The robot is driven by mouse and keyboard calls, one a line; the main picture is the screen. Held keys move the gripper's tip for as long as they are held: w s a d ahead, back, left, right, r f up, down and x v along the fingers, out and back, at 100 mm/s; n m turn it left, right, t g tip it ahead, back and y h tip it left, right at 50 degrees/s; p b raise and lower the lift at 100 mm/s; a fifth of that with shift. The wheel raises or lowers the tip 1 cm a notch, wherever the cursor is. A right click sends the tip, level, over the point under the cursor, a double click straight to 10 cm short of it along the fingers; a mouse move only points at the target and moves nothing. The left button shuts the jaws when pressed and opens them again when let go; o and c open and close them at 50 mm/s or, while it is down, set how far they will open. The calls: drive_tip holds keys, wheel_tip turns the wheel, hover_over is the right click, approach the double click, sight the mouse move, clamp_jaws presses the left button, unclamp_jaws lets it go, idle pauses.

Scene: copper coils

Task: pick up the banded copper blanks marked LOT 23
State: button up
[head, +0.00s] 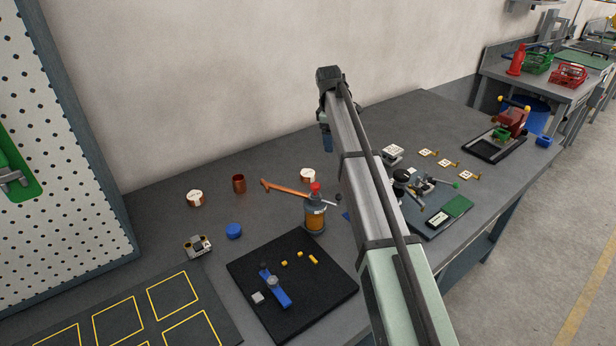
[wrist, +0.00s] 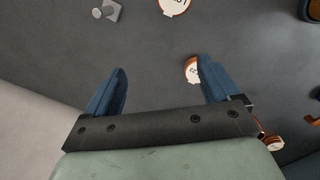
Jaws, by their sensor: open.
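Round copper pieces with white labels lie on the grey table: one on the left (head: 196,199) and one near the middle (head: 308,175) in the head view. In the wrist view, one labelled piece (wrist: 190,70) lies beside the right finger, partly covered by it. Another (wrist: 173,6) is cut by the top edge, and a third (wrist: 272,143) shows at lower right. The label writing is too small or cut to read for sure. My gripper (wrist: 162,68) is open and empty above the table, with blue fingers spread. In the head view a blue finger (head: 327,139) shows below my wrist.
A copper cup (head: 239,184), a blue cap (head: 234,231) and an amber jar with a red top (head: 315,212) stand nearby. A black mat (head: 330,291) with small parts lies in front. A copper strip (head: 284,188) lies left of the jar. The back left table is clear.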

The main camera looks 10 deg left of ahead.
drive_tip(key=s+a+r+n+g+y, duration=0.1)
drive_tip(key=s+a+r+n, duration=0.1)
drive_tip(key=s+a, duration=0.35)
hover_over(308, 173)
wheel_tip(308, 173, down, 8)
drive_tip(key=shift+s+f, duration=0.1)
drive_tip(key=shift+s, duration=0.05)
drive_tip(key=shift+f, duration=2.85)
drive_tip(key=shift+c, duration=0.5)
drive_tip(key=c, duration=1.2)
drive_tip(key=shift+o, duration=0.2)
drive_tip(key=shift+r, duration=0.15)
